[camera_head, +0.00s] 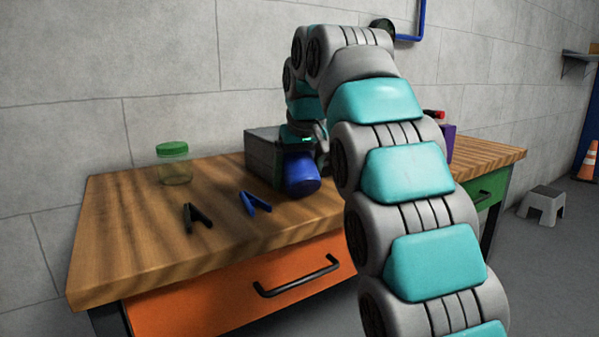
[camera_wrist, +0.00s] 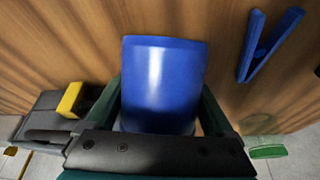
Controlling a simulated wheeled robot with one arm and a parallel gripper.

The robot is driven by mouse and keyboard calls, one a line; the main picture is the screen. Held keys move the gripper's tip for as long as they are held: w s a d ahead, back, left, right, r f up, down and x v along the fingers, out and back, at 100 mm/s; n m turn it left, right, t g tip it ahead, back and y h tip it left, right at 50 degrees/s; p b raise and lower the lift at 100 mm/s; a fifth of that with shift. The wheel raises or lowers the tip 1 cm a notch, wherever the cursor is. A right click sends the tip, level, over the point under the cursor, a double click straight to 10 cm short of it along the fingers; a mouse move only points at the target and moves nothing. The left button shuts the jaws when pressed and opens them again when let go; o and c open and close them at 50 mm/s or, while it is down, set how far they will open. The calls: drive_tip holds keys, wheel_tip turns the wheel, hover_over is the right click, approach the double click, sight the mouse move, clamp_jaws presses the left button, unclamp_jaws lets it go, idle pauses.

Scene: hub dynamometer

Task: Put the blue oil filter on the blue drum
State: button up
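The blue oil filter (camera_head: 301,173) is a plain blue cylinder over the wooden bench, beside a grey box. In the wrist view the blue oil filter (camera_wrist: 163,80) fills the space between the two dark green fingers. My gripper (camera_wrist: 162,95) appears shut on it, with a finger against each side. In the head view my gripper (camera_head: 303,142) is at the filter's top and partly hidden by my arm. I cannot tell whether the filter touches the bench. I see no blue drum that I can make out.
The wooden bench (camera_head: 135,226) carries a green-lidded jar (camera_head: 174,165), a black clip-like tool (camera_head: 195,217), a blue one (camera_head: 254,203), the grey box (camera_head: 262,152) and a purple item (camera_head: 449,142). A step stool (camera_head: 542,203) stands on the floor at right.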

drive_tip(key=shift+r, duration=0.1)
clamp_jaws()
idle(0.4)
